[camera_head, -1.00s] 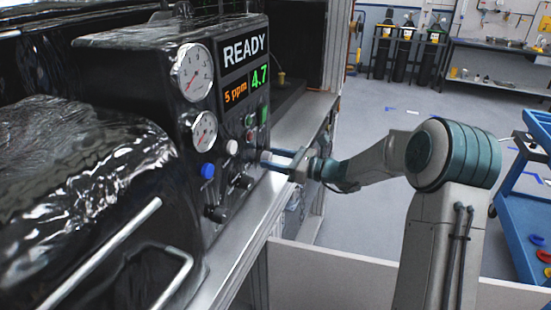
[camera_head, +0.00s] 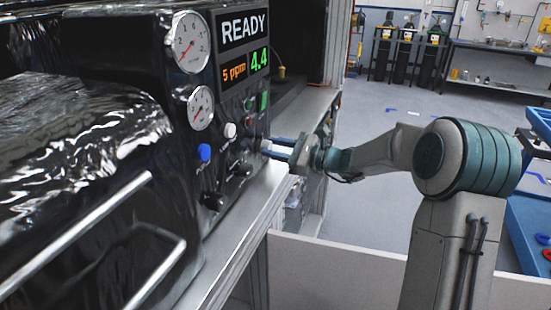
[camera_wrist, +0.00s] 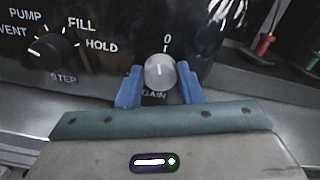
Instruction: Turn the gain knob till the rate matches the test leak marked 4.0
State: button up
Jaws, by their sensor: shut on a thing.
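In the head view my gripper (camera_head: 270,147) reaches the panel from the right, and the fingers partly hide the knob. The rate display (camera_head: 259,60) reads 4.4 in green, beside an orange 5 ppm, under a READY sign (camera_head: 244,27). I cannot make out a 4.0 marking in these frames.
A black STEP selector (camera_wrist: 53,46) with PUMP, FILL, HOLD and VENT labels sits left of the gain knob. Two dial gauges (camera_head: 190,42), a blue button (camera_head: 204,152) and a white button (camera_head: 230,130) are on the panel. A narrow ledge (camera_head: 262,205) runs below.

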jog(key=n+b, duration=0.1)
jog(key=b, duration=0.1)
jog(key=n+b, duration=0.2)
jog(key=shift+f+b, duration=0.3)
jog(key=shift+f, duration=0.1)
jog(key=shift+s+r+n+b, duration=0.1)
jog(key=shift+r+n+b, duration=0.05)
jog(key=shift+n+b, duration=1)
jog(key=shift+r+b, duration=0.15)
jog(key=shift+b, duration=0.15)
jog(key=o, duration=0.9)
jog(key=shift+o, duration=0.2)
jog(key=v, duration=1.3)
jog(key=shift+d, duration=0.4)
jog(key=shift+s, duration=0.1)
